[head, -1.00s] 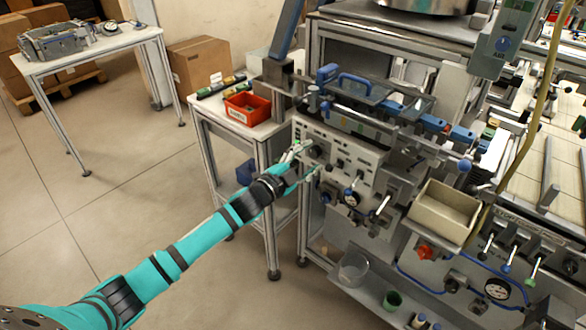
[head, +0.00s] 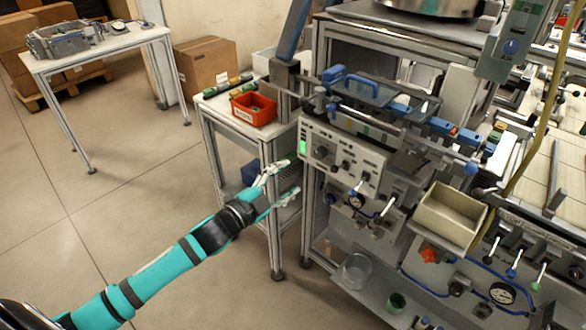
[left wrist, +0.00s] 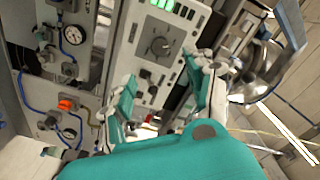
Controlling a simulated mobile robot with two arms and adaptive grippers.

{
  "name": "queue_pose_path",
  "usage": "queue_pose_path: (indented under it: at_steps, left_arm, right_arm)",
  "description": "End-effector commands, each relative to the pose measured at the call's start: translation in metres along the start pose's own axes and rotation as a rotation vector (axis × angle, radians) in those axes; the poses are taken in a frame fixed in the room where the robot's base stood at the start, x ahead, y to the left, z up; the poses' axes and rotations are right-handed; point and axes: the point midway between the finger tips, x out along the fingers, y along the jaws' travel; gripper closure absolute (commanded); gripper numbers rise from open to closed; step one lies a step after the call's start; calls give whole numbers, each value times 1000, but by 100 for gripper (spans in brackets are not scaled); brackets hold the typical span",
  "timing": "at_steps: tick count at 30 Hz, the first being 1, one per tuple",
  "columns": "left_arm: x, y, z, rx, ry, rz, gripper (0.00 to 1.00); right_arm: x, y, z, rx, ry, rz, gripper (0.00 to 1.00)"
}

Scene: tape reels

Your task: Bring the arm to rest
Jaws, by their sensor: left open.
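My left gripper (head: 284,184) is open and empty in the head view. It hangs in the air in front of the small side table's legs, to the left of the machine's control panel (head: 350,165) and apart from it. My teal left arm reaches to it from the lower left. My right gripper is in neither view.
A side table holds a red bin (head: 253,108). A beige tray (head: 451,217), a gauge (head: 501,293) and several levers are on the machine's front. A shelf below carries a clear container (head: 355,271) and a green cup (head: 396,303). The floor (head: 130,190) to the left is clear.

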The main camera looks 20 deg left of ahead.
Motion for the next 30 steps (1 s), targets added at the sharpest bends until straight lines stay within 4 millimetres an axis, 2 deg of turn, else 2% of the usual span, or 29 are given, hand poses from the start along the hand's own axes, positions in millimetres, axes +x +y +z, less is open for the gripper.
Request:
queue_pose_path:
  at_steps: [4, 6, 8, 11, 14, 15, 17, 21, 25, 30]
  left_arm:
    - [0, 1, 1, -1, -2, 1, 45]
    - [0, 5, 8, -11, -17, 5, 45]
    - [-1, 14, 21, -31, -48, 13, 45]
    - [-7, 43, 63, -91, -144, 40, 45]
    - [-23, 89, 118, -178, -278, 79, 45]
    - [-32, 110, 139, -214, -335, 97, 45]
    - [-49, 142, 168, -265, -419, 124, 45]
    - [-100, 221, 223, -381, -607, 189, 45]
    - [-159, 295, 256, -483, -778, 255, 45]
    - [-248, 390, 273, -602, -993, 344, 45]
  right_arm:
    - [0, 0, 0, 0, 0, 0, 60]
    - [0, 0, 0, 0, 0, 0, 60]
    - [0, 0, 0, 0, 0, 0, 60]
    - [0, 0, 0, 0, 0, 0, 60]
    - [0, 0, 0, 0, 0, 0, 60]
    - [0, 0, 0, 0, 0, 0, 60]
    - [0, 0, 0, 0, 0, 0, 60]
    - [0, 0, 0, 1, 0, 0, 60]
    - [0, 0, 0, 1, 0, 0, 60]
    - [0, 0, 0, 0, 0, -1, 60]
